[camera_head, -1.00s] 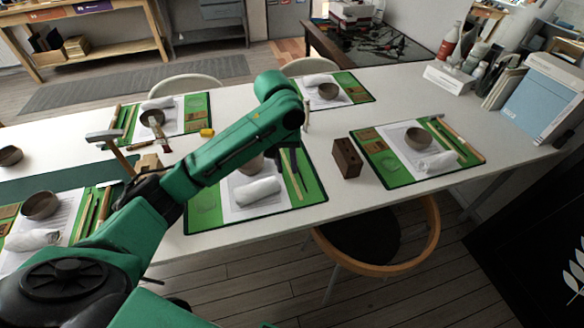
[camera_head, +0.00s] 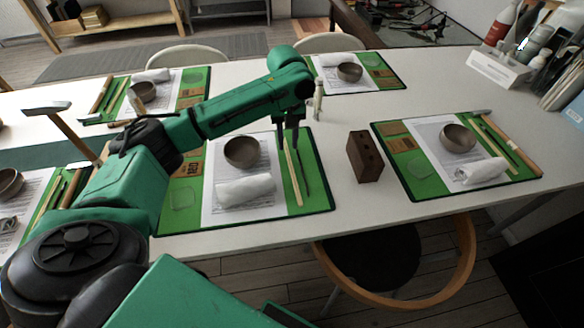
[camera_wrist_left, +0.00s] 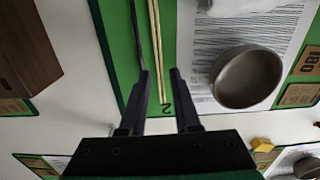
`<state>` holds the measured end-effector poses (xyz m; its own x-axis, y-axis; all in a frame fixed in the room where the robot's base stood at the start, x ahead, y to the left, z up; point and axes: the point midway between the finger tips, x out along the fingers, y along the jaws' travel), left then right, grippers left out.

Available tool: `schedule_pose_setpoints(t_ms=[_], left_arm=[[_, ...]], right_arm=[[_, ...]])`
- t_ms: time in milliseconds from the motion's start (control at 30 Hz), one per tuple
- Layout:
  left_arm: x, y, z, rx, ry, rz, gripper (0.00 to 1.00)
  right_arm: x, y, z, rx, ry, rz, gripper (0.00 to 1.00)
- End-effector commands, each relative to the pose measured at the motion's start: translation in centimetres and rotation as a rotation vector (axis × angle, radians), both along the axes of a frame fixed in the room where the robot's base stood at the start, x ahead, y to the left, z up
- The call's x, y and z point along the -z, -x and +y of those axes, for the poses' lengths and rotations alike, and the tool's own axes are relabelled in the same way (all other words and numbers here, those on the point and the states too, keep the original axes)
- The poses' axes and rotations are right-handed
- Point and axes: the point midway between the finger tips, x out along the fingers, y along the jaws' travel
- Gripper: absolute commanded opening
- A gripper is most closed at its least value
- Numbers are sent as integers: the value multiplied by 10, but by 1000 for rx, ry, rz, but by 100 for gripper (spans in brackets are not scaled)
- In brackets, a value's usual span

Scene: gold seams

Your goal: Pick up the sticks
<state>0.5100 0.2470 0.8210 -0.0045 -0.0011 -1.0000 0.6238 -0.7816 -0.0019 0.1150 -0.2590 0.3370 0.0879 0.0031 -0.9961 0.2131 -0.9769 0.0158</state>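Pale thin sticks (camera_head: 293,172) lie on the right side of the green mat (camera_head: 318,192) nearest my left arm, beside a dark thin rod (camera_head: 304,172). In the left wrist view the sticks (camera_wrist_left: 156,42) run lengthwise, in line with the gap between my fingers, with the dark rod (camera_wrist_left: 136,40) just to their left. My left gripper (camera_head: 289,122) points down over the far end of the sticks. In the left wrist view this gripper (camera_wrist_left: 161,72) is open with nothing held. Whether the fingertips touch the mat cannot be told. My right gripper is not in view.
On the same mat are a bowl (camera_head: 241,152) and a rolled white cloth (camera_head: 246,189). A brown block (camera_head: 365,157) stands to its right, before another place setting with a bowl (camera_head: 458,138). A small bottle (camera_head: 318,100) stands behind the gripper. Bare table lies around the block.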

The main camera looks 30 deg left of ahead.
Motion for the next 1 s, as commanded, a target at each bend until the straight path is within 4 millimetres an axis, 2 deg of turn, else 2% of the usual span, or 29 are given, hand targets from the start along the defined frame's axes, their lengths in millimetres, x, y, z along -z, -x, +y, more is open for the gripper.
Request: schedule_pose_setpoints(t_ms=[200, 300, 467, 533, 567, 1000], left_arm=[[41, 0, -3, 0, -3, 2, 31], [48, 0, -3, 2, -2, 0, 31], [48, 0, -3, 2, -1, 0, 31], [48, 0, -3, 2, -1, 0, 8], [48, 0, -3, 2, -1, 0, 0], [45, 0, -3, 2, -1, -1, 0]], right_arm=[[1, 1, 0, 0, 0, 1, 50], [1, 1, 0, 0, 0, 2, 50], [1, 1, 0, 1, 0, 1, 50], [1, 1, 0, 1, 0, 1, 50], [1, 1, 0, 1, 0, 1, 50], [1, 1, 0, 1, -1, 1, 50]])
